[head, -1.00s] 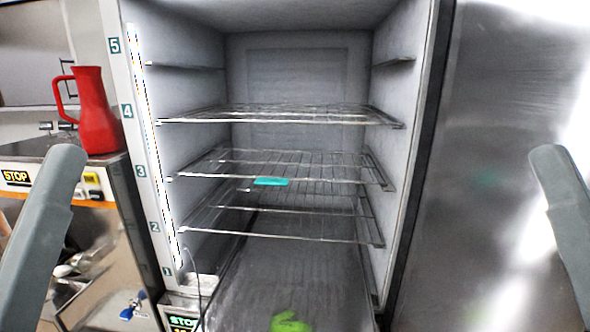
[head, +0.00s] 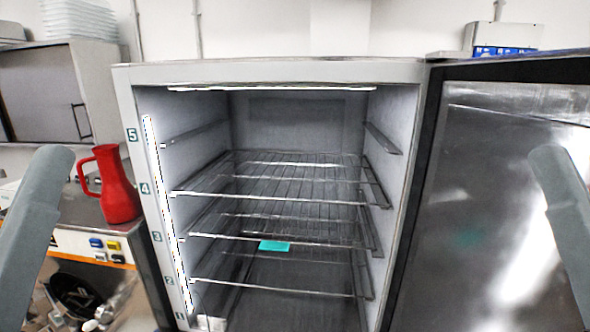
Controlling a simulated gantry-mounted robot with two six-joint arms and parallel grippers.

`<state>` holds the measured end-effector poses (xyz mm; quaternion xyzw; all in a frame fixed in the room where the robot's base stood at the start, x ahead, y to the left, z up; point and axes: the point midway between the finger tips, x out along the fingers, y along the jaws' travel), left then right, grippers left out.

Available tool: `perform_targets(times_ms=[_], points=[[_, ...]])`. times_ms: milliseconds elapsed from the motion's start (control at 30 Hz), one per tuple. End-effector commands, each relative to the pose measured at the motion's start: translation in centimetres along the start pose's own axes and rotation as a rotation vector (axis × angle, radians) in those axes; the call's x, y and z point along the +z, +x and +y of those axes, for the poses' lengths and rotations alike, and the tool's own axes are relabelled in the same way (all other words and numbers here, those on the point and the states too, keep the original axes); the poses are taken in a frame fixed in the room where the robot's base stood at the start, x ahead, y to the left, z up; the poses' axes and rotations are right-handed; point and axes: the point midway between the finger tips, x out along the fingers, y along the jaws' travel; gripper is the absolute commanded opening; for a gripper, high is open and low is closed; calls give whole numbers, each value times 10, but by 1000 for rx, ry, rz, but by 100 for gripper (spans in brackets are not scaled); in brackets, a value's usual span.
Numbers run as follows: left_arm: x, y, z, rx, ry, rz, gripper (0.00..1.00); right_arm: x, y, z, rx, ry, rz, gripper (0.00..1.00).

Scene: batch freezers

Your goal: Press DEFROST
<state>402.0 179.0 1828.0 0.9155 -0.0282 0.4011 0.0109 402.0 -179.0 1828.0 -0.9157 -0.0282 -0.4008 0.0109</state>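No DEFROST label or button can be made out in the head view. The open freezer cabinet (head: 270,73) stands in the middle, with numbered levels 1 to 5 on its left edge and wire racks (head: 290,193) inside. Its door (head: 480,210) stands open on the right. Left of it, a machine's front panel carries small blue and yellow buttons (head: 113,245), whose labels are too small to read. Grey links of my arms show at the left and right edges. Neither gripper is in view.
A red jug (head: 117,190) stands on the machine left of the cabinet. A turquoise item (head: 274,245) lies inside the cabinet. A device with a blue panel (head: 503,50) shows behind the door's top edge. Clear stacked containers (head: 78,18) are at the upper left.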

Motion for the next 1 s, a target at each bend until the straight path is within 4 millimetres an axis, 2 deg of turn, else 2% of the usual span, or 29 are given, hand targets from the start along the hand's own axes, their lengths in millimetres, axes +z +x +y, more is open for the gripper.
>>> perform_targets(times_ms=[33, 67, 400, 1000], points=[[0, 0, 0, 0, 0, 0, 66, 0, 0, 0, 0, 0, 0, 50], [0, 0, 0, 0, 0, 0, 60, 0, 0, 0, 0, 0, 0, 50], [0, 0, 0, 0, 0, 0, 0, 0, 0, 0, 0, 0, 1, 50], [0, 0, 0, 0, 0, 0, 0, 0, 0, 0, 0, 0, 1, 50]])
